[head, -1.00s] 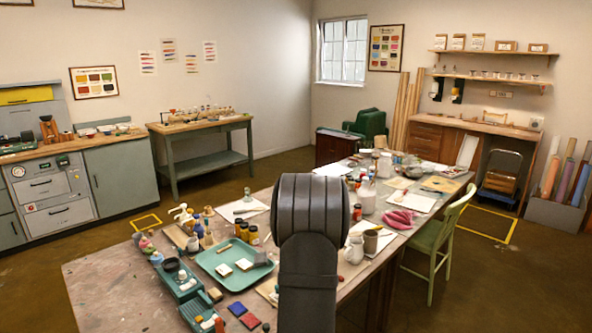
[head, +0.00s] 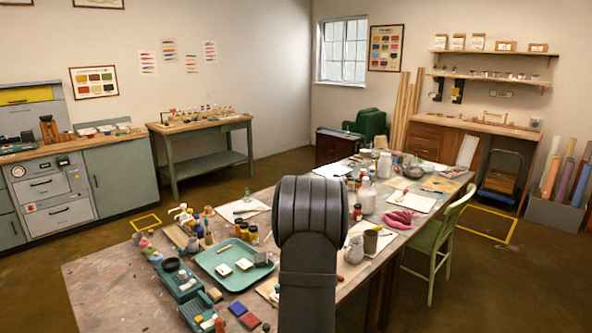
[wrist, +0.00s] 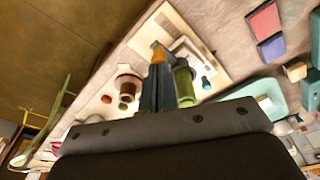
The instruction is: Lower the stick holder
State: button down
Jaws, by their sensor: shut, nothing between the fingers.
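I cannot pick out the stick holder for certain. A brown cup (head: 371,242) stands on a white sheet at the table's right edge, with a thin stick beside or in it; a brown round cup (wrist: 128,86) shows in the wrist view, left of my gripper. My gripper (wrist: 159,70) shows as dark narrow fingers, shut with nothing held, above the white sheets. An orange piece shows at its tip. A green cylinder (wrist: 184,84) appears just right of the fingers. In the head view my own arm hides the gripper and the table behind it.
A teal tray (head: 217,272) with pale blocks lies left of my arm. Jars, bottles and papers crowd the table (head: 110,290) further back. A pink cloth (head: 399,219) lies near the right edge, and a green chair (head: 440,240) stands close by. The table's front left is bare.

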jog(key=shift+f, duration=0.2)
jog(key=shift+r, duration=3.55)
jog(key=shift+f, duration=0.1)
jog(key=shift+f, duration=3.45)
